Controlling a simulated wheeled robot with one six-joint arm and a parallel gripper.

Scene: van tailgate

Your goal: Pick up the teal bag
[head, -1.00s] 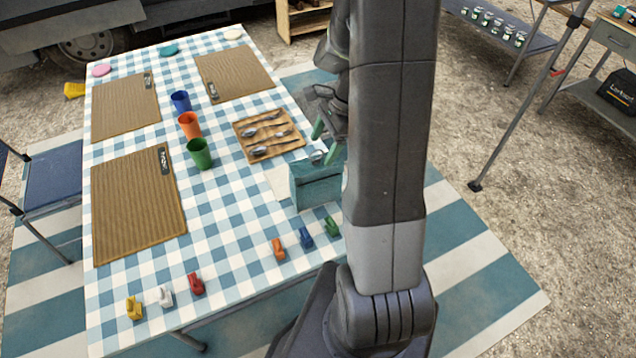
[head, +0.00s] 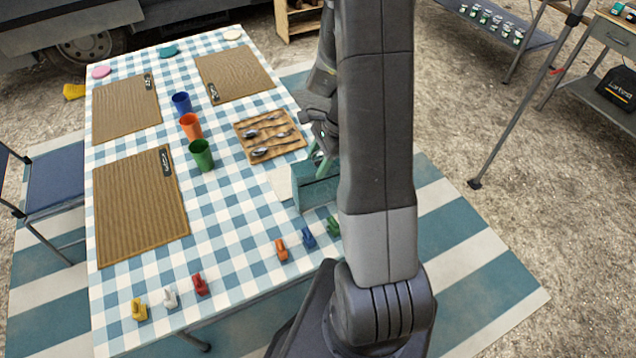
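The teal bag (head: 313,193) stands upright on the right edge of the checked table, its right part hidden behind my arm. A pale flap or sheet (head: 279,182) lies at its left side. My gripper (head: 319,160) is at the top of the bag, with its green fingertips pointing down. Part of the gripper is hidden by my arm. Whether the fingers are apart or closed on the bag's top does not show clearly.
A wooden tray with spoons (head: 246,126) lies just behind the bag. Orange (head: 281,250), blue (head: 308,238) and green (head: 333,226) clips lie in front of it. Blue, orange and green (head: 201,155) cups stand farther left. The table's middle front is clear.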

